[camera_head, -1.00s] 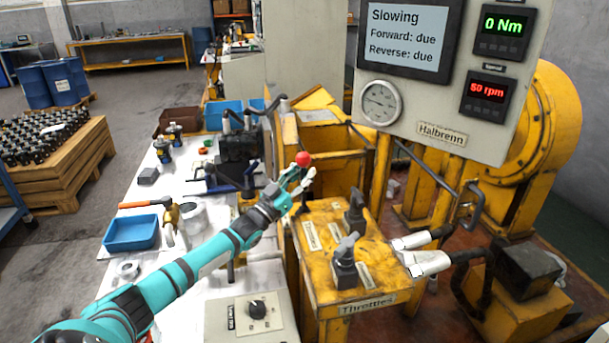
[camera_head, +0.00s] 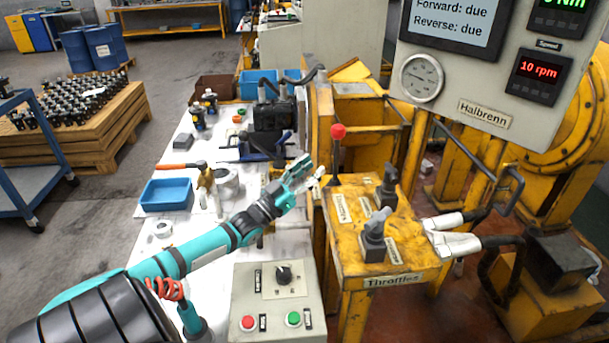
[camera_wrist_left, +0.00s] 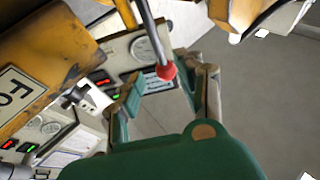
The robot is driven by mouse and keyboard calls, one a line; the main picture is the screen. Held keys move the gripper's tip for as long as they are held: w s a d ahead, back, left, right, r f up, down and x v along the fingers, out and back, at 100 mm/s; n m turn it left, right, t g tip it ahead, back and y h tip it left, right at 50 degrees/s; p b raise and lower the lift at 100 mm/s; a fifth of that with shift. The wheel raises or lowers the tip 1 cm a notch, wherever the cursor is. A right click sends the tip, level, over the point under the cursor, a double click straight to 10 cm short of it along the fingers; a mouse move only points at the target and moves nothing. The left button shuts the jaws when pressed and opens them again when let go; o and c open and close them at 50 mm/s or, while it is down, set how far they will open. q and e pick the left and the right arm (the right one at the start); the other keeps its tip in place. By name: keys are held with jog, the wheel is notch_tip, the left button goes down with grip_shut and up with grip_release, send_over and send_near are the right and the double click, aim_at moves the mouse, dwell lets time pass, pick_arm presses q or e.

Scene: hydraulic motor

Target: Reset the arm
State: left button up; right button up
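My left arm comes in from the left in the head view, over the white-topped bench. Its teal left gripper (camera_head: 312,180) is open and empty, left of and below the red knob (camera_head: 338,131) of a lever on the yellow stand. The lever is near upright and its knob is apart from the fingers. In the left wrist view the open fingers (camera_wrist_left: 165,95) are spread, and the red knob (camera_wrist_left: 167,72) shows beyond the gap between them. My right gripper is in neither view.
The yellow throttle stand (camera_head: 352,256) has two dark levers, right of my left gripper. A control box (camera_head: 252,300) with a dial, red and green buttons is in front. A blue tray (camera_head: 166,195) is on the bench. The speed display (camera_head: 538,70) reads 10 rpm.

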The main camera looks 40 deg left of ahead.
pick_arm(q)
jog(key=shift+v, duration=1)
